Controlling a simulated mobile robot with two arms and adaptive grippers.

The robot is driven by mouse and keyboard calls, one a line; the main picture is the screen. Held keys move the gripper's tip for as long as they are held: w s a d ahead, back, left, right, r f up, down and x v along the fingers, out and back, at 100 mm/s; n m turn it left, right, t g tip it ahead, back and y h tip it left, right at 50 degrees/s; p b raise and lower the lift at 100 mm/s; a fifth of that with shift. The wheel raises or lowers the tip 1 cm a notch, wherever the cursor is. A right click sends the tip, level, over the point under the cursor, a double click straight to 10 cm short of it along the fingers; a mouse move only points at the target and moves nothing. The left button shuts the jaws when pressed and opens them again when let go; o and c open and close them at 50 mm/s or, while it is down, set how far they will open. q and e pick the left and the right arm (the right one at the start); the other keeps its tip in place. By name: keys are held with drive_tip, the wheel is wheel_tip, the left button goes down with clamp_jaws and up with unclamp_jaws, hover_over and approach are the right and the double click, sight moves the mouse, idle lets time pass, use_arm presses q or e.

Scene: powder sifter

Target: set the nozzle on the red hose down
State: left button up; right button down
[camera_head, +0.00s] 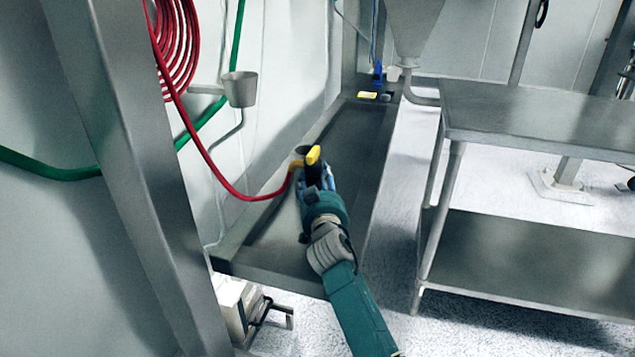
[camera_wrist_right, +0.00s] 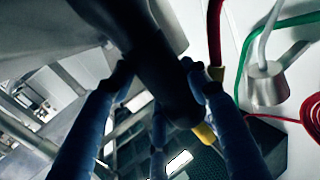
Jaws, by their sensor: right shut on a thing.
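The red hose (camera_head: 208,155) hangs from a coil on the wall at the left and curves down to the yellow end of the nozzle (camera_head: 313,155). My right gripper (camera_head: 314,178) is shut on the nozzle and holds it over the dark shelf (camera_head: 345,140). In the right wrist view the nozzle's dark body (camera_wrist_right: 165,75) lies between the blue fingers, and its yellow part (camera_wrist_right: 205,132) shows beside them. I cannot tell whether the nozzle touches the shelf. My left gripper is not in view.
A grey cup (camera_head: 240,88) is fixed to the wall above the shelf. A steel table (camera_head: 540,115) stands at the right. A metal post (camera_head: 130,150) rises at the left.

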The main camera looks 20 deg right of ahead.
drive_tip(key=shift+r, duration=0.15)
drive_tip(key=c, duration=1.3)
unclamp_jaws()
drive_tip(key=shift+f, duration=0.25)
drive_tip(key=shift+c, duration=0.2)
drive_tip(key=o, duration=0.4)
drive_tip(key=shift+r, duration=0.1)
drive_tip(key=shift+o, duration=0.2)
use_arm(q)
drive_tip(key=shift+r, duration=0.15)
use_arm(e)
drive_tip(key=shift+r, duration=0.1)
drive_tip(key=shift+s+a, duration=0.1)
drive_tip(key=shift+s, duration=0.25)
use_arm(q)
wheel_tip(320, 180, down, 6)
drive_tip(key=p, duration=0.1)
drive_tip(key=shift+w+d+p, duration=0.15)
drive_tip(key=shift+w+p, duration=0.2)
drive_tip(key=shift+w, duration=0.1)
use_arm(e)
drive_tip(key=s+a, duration=0.2)
drive_tip(key=s, duration=0.9)
drive_tip(key=shift+a, duration=0.1)
